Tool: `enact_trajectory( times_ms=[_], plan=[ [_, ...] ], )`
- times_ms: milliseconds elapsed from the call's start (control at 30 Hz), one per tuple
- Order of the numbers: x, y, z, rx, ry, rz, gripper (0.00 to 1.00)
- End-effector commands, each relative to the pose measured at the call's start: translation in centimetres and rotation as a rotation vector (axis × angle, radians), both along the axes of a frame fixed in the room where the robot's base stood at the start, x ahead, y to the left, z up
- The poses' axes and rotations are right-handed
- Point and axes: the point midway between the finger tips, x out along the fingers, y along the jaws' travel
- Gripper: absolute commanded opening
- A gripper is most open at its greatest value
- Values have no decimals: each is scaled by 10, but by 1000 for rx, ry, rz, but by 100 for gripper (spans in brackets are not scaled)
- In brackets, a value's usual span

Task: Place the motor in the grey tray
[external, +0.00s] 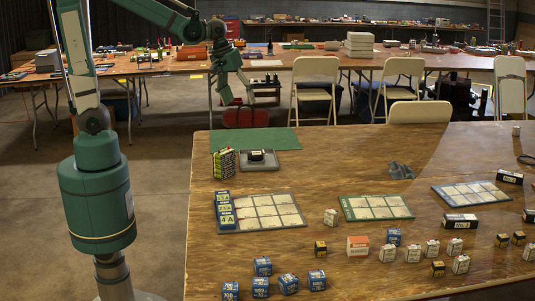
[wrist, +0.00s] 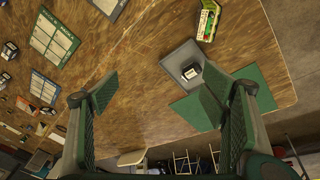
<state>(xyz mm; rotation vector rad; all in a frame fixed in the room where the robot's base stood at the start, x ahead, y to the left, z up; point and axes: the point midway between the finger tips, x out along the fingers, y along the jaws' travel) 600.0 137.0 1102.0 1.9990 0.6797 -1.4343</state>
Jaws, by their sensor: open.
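The grey tray (external: 271,166) lies flat near the far left of the table, and it shows right of centre in the wrist view (wrist: 176,58). A small dark block with a pale face (external: 256,155) sits on the tray; it also shows in the wrist view (wrist: 190,70). A dark grey lump (external: 400,170) lies on the table well right of the tray. I cannot tell for sure which of these is the motor. My gripper (external: 238,98) is open and empty, raised above and beyond the far table edge. Its fingers stand wide apart in the wrist view (wrist: 158,88).
A green mat (external: 255,139) lies behind the tray, and a green-yellow box (external: 223,162) stands left of it. Gridded boards (external: 270,211), small boxes and blue blocks (external: 263,266) cover the near table. Bare wood lies between tray and grey lump.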

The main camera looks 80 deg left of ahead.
Motion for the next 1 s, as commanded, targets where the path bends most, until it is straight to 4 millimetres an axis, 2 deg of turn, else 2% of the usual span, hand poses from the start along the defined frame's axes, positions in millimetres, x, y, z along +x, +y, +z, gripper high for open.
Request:
enact_trajectory(
  times_ms=[400, 1000],
  plan=[
    [-51, -52, 28, 78, -83, -236, 73],
    [-124, -111, 42, 207, -206, -562, 73]
  ],
)
